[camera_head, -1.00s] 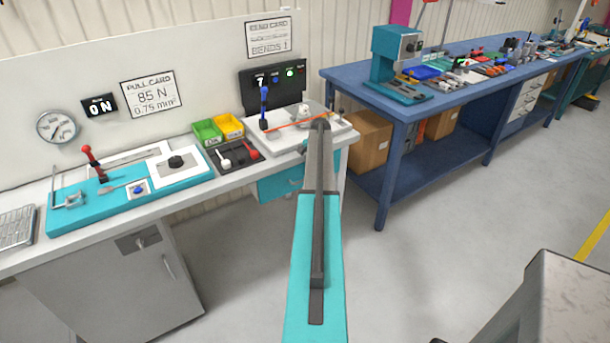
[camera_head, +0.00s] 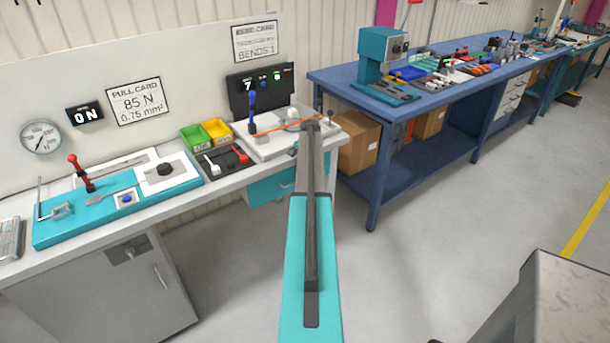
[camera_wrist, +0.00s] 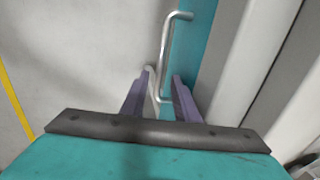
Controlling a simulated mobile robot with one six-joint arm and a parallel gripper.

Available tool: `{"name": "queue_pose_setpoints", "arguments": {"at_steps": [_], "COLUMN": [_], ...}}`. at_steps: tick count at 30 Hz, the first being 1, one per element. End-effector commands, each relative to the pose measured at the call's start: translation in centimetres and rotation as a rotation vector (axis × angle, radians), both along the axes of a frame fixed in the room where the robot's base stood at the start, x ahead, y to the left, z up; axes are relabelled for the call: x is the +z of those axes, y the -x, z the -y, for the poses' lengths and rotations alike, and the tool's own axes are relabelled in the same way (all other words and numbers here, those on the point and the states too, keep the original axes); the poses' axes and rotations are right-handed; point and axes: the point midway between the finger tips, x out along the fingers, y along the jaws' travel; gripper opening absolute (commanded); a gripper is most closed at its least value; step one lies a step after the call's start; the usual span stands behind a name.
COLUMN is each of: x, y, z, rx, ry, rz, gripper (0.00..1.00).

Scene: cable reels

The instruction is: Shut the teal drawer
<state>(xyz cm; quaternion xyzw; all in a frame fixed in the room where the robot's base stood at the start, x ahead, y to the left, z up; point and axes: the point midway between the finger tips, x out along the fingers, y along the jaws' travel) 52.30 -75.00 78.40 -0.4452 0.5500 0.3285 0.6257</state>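The teal drawer (camera_head: 268,190) is under the right end of the white bench, partly covered by my arm in the head view. I cannot tell there how far out it stands. The wrist view shows a teal front (camera_wrist: 205,38) with an upright silver bar handle (camera_wrist: 168,50). My gripper (camera_wrist: 163,76) is open, with its purplish fingers at the lower end of the handle. The handle lines up with the gap between the fingertips; I cannot tell whether they touch it. In the head view my arm hides the gripper.
The white bench (camera_head: 215,186) carries a teal board (camera_head: 85,212), green and yellow bins (camera_head: 205,135) and a white fixture (camera_head: 325,128). A blue table (camera_head: 345,82) with cardboard boxes below stands to the right. The grey floor (camera_head: 430,240) between is clear.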

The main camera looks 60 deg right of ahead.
Motion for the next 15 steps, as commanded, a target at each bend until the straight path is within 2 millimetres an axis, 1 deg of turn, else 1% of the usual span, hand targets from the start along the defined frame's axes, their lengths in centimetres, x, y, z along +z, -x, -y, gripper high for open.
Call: {"name": "queue_pose_setpoints", "arguments": {"at_steps": [8,15], "x": [2.4,5.4], "y": [-0.1,-0.2], "z": [-0.4,-0.8], "rx": [0.003,0.008], "ry": [0.001,0.003], "rz": [0.001,0.001], "gripper": [0.28,0.28]}}
